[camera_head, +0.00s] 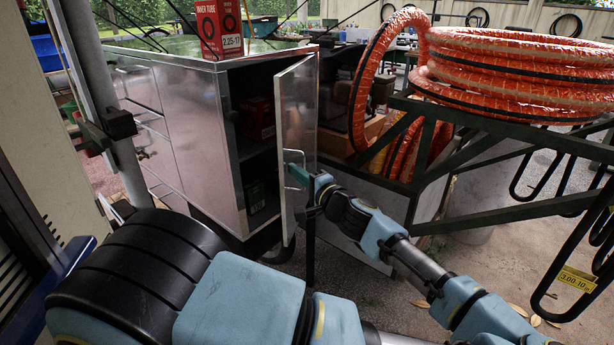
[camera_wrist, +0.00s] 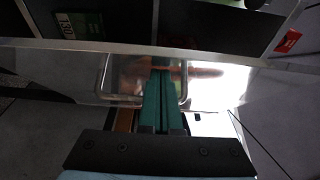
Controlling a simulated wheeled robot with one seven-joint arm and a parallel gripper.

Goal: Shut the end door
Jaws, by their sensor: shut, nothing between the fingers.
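The end door (camera_head: 297,137) is a shiny metal panel on the end of the metal cabinet (camera_head: 190,130). It stands open, swung out to the right, and the dark shelved inside shows. A bar handle (camera_head: 297,176) is on the door's outer face. My gripper (camera_head: 300,174), with green fingers, is at the door's outer face by the handle. In the wrist view the closed fingers (camera_wrist: 162,100) point at the door (camera_wrist: 215,85), between the two sides of the wire handle (camera_wrist: 106,85). I cannot tell whether they touch the door.
Boxes (camera_head: 258,118) stand on the cabinet shelves. A red inner tube box (camera_head: 219,28) is on the cabinet top. A dark green metal rack (camera_head: 500,215) with orange-wrapped tyres (camera_head: 520,60) stands to the right, close to my arm. A grey post (camera_head: 100,100) is at left.

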